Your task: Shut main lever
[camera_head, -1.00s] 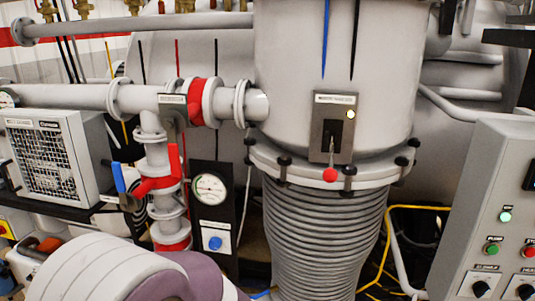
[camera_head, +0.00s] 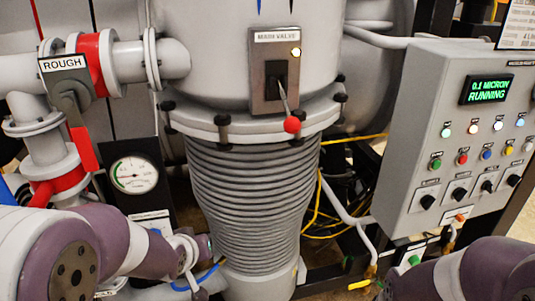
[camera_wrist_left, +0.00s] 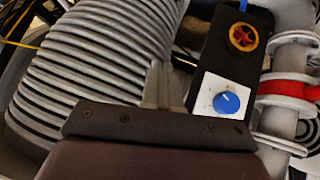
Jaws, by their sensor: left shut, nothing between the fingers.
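The main valve lever (camera_head: 284,103) is a thin rod with a red ball knob (camera_head: 293,125). It hangs down from a black slot in the grey plate (camera_head: 262,92) labelled MAIN VALVE, on the large grey vessel. My left gripper (camera_wrist_left: 162,72) is shut and empty in the left wrist view, in front of the ribbed bellows and beside a black panel. It is well away from the lever, which is not in that view. In the head view, my left arm reaches in low at the left.
A ROUGH valve with a red-ended handle (camera_head: 82,150) and a pressure gauge (camera_head: 133,174) stand at left. The ribbed bellows (camera_head: 250,190) is below the vessel. A control box (camera_head: 405,150) reading "0.1 MICRON RUNNING" is at right. A blue knob (camera_wrist_left: 226,103) is near my left gripper.

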